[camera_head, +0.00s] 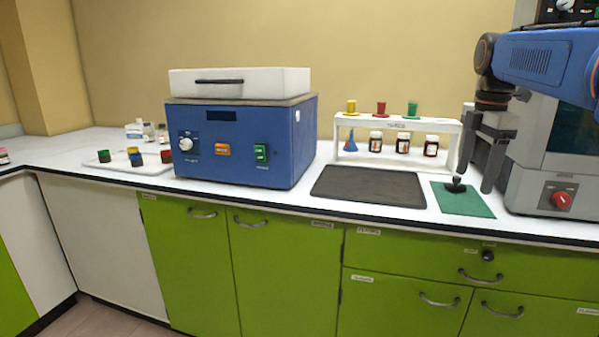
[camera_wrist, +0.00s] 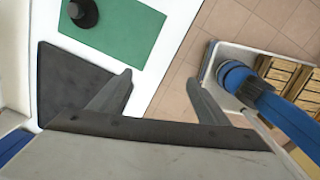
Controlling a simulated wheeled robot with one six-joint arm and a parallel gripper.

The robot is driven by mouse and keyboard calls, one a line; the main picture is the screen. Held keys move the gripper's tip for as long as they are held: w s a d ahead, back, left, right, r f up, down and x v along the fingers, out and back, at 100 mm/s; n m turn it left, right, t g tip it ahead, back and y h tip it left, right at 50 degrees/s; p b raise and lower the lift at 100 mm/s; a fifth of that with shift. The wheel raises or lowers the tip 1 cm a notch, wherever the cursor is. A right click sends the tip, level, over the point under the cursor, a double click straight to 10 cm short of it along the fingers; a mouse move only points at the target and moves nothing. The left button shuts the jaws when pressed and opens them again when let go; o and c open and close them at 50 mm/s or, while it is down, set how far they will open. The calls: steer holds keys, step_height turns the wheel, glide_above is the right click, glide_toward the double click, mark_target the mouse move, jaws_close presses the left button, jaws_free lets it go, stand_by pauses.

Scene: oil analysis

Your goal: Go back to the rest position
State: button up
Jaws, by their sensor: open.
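My gripper (camera_head: 479,160) is at the right in the head view, pointing down above the green mat (camera_head: 475,203). Its two dark fingers are apart and nothing is between them. In the wrist view my gripper (camera_wrist: 160,88) is also open and empty. A small black object with a knob on top (camera_head: 456,185) stands on the green mat near its left back part. It also shows at the top left of the wrist view (camera_wrist: 84,11), apart from the fingers.
A dark flat mat (camera_head: 368,186) lies left of the green one. Behind stands a white rack (camera_head: 346,156) with bottles and coloured items. A grey machine (camera_head: 530,180) stands close at right.

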steer(key=s+a+f+m+t, duration=0.1)
steer(key=s+a+f+m, duration=0.3)
steer(key=s, duration=0.3)
steer(key=s+a+f+m+t, duration=0.1)
steer(key=s+a+f+m, duration=0.3)
steer(key=s+f, duration=0.3)
steer(key=shift+m, duration=0.8)
steer(key=s+a+f+m, duration=0.1)
steer(key=s+f+m, duration=0.1)
steer(key=s+f, duration=0.1)
steer(key=s+a+f+m+t, duration=0.1)
steer(key=s+f+m, duration=0.2)
steer(key=f, duration=0.3)
steer(key=s+a+f+m, duration=0.1)
steer(key=s+f+m, duration=0.2)
steer(key=s+f, duration=0.1)
steer(key=shift+s+a+f+t, duration=0.15)
steer(key=shift+s+a+t, duration=0.15)
steer(key=shift+s+t, duration=0.15)
steer(key=shift+c, duration=0.3)
steer(key=shift+s+f+m, duration=0.2)
steer(key=shift+f+m, duration=0.1)
steer(key=shift+c, duration=1.4)
steer(key=shift+a, duration=0.15)
